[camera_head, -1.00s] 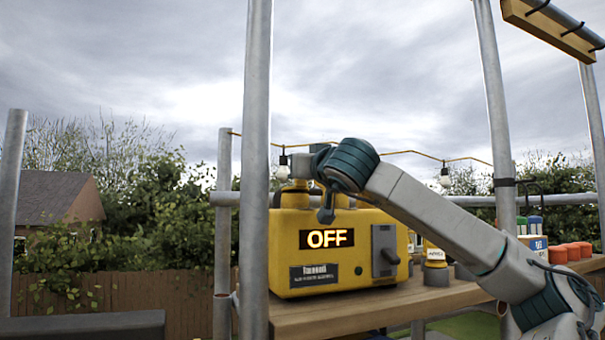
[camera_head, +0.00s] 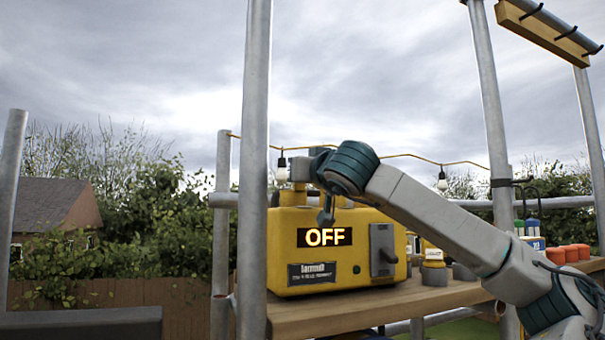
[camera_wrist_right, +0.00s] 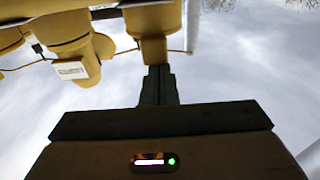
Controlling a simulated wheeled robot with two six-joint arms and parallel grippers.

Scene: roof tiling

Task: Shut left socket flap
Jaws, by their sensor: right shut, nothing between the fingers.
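A yellow power box (camera_head: 284,272) with a lit OFF display stands on the wooden bench, with yellow sockets along its top, mostly behind my right arm. In the right wrist view, which looks inverted, my right gripper (camera_wrist_right: 158,72) is shut and empty. Its fingertips are right at a yellow socket part (camera_wrist_right: 152,48); I cannot tell whether they touch it. Another yellow socket (camera_wrist_right: 70,30) with a labelled piece (camera_wrist_right: 78,70) is to the left there. I cannot make out whether the left flap is open or shut. My left gripper is out of view.
A grey lever (camera_head: 383,250) is on the box front. A scaffold pole (camera_head: 254,200) stands close on the left. A bulb cable hangs behind.

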